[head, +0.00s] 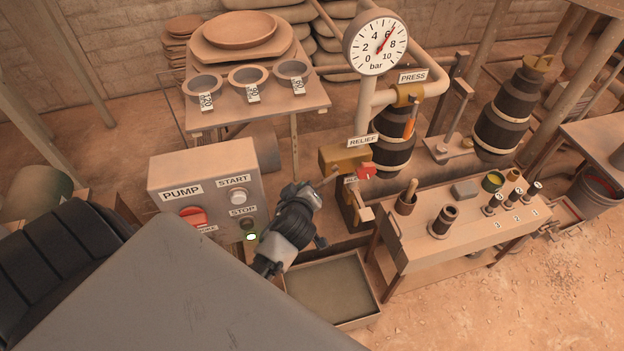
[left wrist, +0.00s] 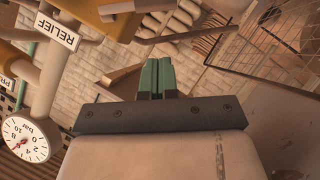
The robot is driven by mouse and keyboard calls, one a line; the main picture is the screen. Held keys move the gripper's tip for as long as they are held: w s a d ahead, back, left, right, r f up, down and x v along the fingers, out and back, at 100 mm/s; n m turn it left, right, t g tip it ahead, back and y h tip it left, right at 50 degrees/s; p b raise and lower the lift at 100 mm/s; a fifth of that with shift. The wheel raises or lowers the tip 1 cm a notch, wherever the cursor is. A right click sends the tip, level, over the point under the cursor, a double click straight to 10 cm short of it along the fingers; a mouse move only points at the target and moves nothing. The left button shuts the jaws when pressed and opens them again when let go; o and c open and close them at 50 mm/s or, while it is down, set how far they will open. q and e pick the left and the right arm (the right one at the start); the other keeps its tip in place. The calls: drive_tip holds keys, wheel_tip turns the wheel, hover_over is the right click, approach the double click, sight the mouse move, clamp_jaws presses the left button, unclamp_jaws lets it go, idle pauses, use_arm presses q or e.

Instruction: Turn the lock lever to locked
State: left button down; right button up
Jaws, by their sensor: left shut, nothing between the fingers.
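A red lever-like piece (head: 367,171) sits at the right side of the brass relief block (head: 345,157), under the RELIEF sign (head: 363,141). No readable marking shows that it is the lock lever, and I cannot tell its locked side. A small label beside it is partly hidden. My left gripper (head: 312,194) is just left of and below the relief block, apart from the red piece. In the left wrist view its green fingers (left wrist: 157,79) are shut and empty, with the RELIEF sign (left wrist: 57,29) at upper left. My right gripper is not in view.
The pump panel (head: 205,160) stands left of my gripper. A gauge (head: 376,42) and pipes rise behind it. A shallow tray (head: 372,312) lies below. A bench (head: 400,250) with cups and plugs stands to the right. An orange handle (head: 409,125) hangs under PRESS.

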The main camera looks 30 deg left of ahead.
sight(323, 183)
use_arm(q)
drive_tip(key=w+f, duration=0.4)
drive_tip(key=shift+w+a+f, duration=0.2)
drive_tip(key=shift+w+f, duration=0.1)
drive_tip(key=shift+w, duration=0.05)
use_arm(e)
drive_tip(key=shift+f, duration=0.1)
